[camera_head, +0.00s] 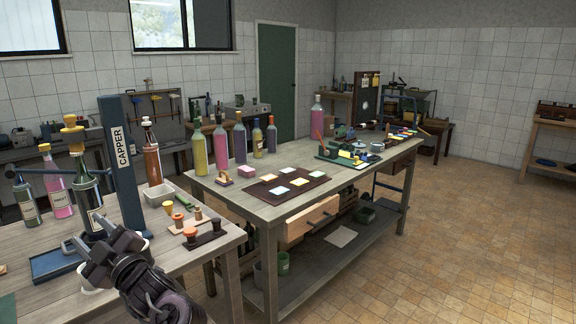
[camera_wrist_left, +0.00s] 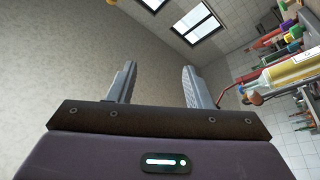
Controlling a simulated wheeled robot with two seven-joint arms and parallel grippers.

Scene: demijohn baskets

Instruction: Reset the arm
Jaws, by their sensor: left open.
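My left gripper (camera_head: 104,249) comes in at the lower left of the head view, over the front edge of the near wooden table. In the left wrist view its two grey fingers (camera_wrist_left: 159,88) stand wide apart, with only bare wall behind them. It is open and empty. My right gripper does not show in either view.
A blue capper (camera_head: 121,160) with a dark bottle (camera_head: 87,200) stands close behind the gripper. A white tray (camera_head: 163,195) and stoppers on small boards (camera_head: 203,239) lie to the right. A long worktable (camera_head: 225,192) holds several bottles. Tiled floor (camera_head: 440,240) at right is free.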

